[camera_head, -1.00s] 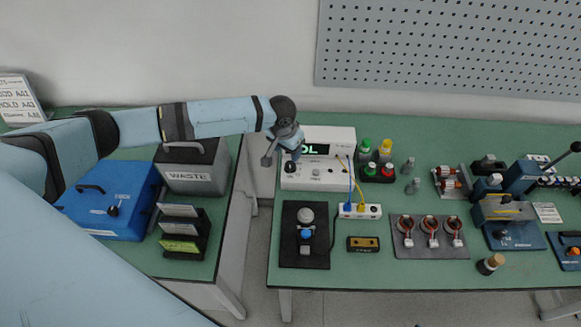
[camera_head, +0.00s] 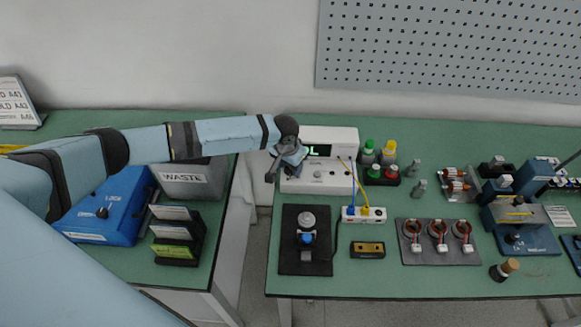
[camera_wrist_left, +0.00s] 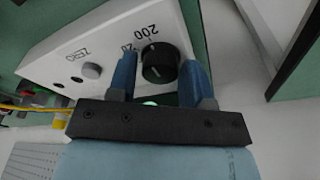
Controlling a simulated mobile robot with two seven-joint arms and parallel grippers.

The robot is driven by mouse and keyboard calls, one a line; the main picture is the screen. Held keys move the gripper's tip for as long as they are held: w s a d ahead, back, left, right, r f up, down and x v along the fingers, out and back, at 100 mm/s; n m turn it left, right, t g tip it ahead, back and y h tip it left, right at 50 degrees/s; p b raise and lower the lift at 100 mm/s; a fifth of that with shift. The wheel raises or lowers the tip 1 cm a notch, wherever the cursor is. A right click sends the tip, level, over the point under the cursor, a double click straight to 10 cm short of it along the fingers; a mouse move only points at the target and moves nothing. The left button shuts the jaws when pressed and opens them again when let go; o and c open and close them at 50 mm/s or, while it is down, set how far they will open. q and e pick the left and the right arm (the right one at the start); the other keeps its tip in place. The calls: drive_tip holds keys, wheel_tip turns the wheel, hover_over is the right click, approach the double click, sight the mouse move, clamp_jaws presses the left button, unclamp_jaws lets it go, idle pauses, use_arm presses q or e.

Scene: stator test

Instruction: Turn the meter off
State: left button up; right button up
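The white meter (camera_head: 340,176) stands at the back left of the right-hand table, with green characters lit on its display (camera_head: 319,151). My left gripper (camera_head: 284,170) is at the meter's left front and hides its dial knob in the head view. In the left wrist view, the black dial knob (camera_wrist_left: 159,62) sits between the two blue fingers of my left gripper (camera_wrist_left: 158,68). The fingers are apart, one on each side of the knob, with a gap showing on the left; contact on the right is unclear. Dial marks "200" and "20" show beside it. My right gripper is not in view.
A grey button (camera_wrist_left: 92,70) marked ZERO is near the knob. Blue and yellow leads run from the meter to a white block (camera_head: 363,214). Bottles (camera_head: 389,150) stand right of the meter. A black fixture (camera_head: 306,262) is in front. A waste bin (camera_head: 195,180) is at left.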

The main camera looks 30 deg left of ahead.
use_arm(q)
drive_tip(key=c, duration=0.4)
drive_tip(key=shift+r+p, duration=0.15)
drive_tip(key=shift+p, duration=0.2)
drive_tip(key=n+p, duration=0.2)
drive_tip(key=p, duration=0.1)
drive_tip(key=n+p, duration=0.2)
drive_tip(key=n, duration=0.1)
drive_tip(key=n+y+p, duration=0.1)
drive_tip(key=n+p, duration=0.1)
drive_tip(key=p, duration=0.1)
drive_tip(key=shift+d+r+p, duration=0.15)
drive_tip(key=shift+r+p, duration=0.15)
drive_tip(key=n, duration=0.2)
drive_tip(key=f+n, duration=0.1)
drive_tip(key=n, duration=0.1)
drive_tip(key=shift+g, duration=0.4)
drive_tip(key=shift+n+y, duration=0.4)
drive_tip(key=shift+n, duration=0.8)
drive_tip(key=shift+a, duration=0.2)
drive_tip(key=o, duration=0.6)
drive_tip(key=shift+o, duration=0.5)
drive_tip(key=shift+a, duration=0.1)
wheel_tip(320, 180, up, 5)
drive_tip(key=shift+r, duration=0.55)
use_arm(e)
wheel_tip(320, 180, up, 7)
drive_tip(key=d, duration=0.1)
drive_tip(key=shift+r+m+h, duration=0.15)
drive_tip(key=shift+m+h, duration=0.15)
